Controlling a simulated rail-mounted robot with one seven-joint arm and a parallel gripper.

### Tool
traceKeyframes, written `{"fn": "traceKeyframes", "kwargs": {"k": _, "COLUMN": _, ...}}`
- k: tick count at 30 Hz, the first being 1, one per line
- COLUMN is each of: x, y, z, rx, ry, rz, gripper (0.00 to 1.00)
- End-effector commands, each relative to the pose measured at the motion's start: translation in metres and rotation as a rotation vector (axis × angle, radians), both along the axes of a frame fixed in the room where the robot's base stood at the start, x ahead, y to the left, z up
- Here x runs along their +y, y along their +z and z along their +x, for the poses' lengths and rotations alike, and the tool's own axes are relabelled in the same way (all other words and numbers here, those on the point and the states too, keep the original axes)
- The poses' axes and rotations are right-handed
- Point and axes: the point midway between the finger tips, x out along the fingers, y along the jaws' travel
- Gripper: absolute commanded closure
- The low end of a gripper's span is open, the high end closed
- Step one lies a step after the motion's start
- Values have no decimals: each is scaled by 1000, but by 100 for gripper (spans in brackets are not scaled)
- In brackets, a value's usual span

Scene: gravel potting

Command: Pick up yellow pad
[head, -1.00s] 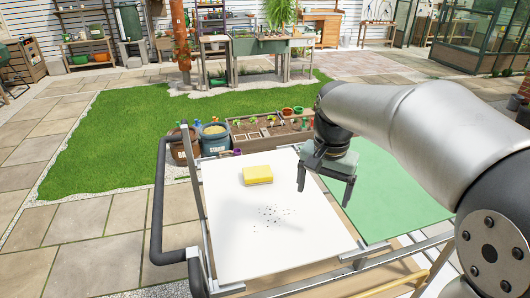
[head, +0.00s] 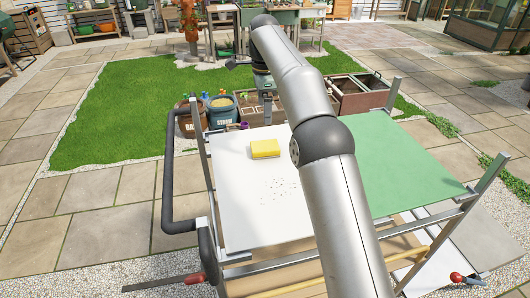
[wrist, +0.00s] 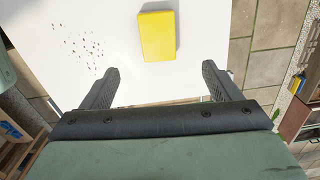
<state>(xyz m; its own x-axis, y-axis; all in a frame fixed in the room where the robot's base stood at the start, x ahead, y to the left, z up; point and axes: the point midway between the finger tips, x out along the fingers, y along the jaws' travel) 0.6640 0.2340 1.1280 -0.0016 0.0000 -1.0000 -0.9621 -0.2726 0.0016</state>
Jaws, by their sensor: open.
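The yellow pad (head: 264,148) lies flat on the white board of the cart (head: 240,205), near its far edge. My gripper (head: 267,110) is beyond the far edge of the board in the head view, partly hidden by my arm. In the wrist view my gripper (wrist: 158,85) has its two dark fingers wide apart with nothing between them. The pad is apart from both fingers.
Dark specks (head: 280,190) lie scattered on the white board near the pad. A green panel (head: 405,165) adjoins it on the right. Tubs (head: 220,110) and a wooden planter (head: 358,95) stand beyond the cart. A dark handle rail (head: 168,170) runs along the left.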

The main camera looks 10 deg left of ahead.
Motion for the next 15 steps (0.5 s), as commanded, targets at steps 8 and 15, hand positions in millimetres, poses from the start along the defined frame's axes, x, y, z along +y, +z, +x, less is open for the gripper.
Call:
{"fn": "traceKeyframes", "kwargs": {"k": 8, "x": -1, "y": -62, "z": -1, "rx": 2, "ry": 2, "rz": -2, "gripper": 16}}
{"fn": "traceKeyframes", "kwargs": {"k": 15, "x": -1, "y": -87, "z": 0, "rx": -2, "ry": 2, "rz": 1, "gripper": 16}}
